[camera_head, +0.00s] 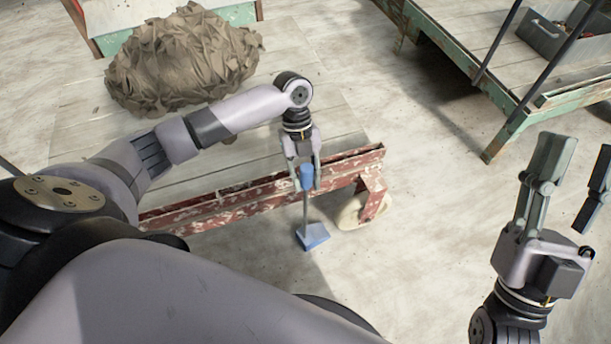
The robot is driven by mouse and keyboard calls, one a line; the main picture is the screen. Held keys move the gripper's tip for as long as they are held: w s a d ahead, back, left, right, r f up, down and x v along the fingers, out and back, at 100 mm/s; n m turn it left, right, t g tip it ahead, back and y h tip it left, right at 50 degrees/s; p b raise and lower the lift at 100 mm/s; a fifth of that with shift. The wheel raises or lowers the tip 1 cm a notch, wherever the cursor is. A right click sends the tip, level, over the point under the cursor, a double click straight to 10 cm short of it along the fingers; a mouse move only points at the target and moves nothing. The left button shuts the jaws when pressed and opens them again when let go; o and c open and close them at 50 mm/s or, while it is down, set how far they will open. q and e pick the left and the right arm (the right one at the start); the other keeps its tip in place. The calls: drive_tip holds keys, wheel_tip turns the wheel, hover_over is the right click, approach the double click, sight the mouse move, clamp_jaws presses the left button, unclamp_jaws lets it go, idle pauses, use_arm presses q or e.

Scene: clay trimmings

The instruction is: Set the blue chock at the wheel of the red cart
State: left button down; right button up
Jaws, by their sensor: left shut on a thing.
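The blue chock (313,236) is a blue wedge with a thin upright rod and a blue grip at the top. My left gripper (304,182) is shut on that grip, with the wedge hanging low near the floor. The red cart (230,197) has a chipped red frame and a wooden deck. Its pale wheel (352,212) shows below the right corner, just right of the wedge. I cannot tell whether the wedge touches the wheel or the floor. My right gripper (575,178) is open and empty at the right, away from the cart.
A heap of crumpled brown clay trimmings (183,60) lies on the cart deck. A green-edged wooden cart (478,85) with a grey toolbox (552,38) stands at the upper right. The pale floor between the carts is clear.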

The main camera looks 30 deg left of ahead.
use_arm(q)
drive_tip(key=shift+s+f, duration=0.1)
drive_tip(key=shift+f, duration=0.15)
drive_tip(key=c, duration=1.8)
unclamp_jaws()
drive_tip(key=shift+o, duration=1.4)
drive_tip(key=shift+d, duration=0.1)
drive_tip(key=o, duration=0.3)
drive_tip(key=shift+r, duration=0.1)
drive_tip(key=v, duration=1.2)
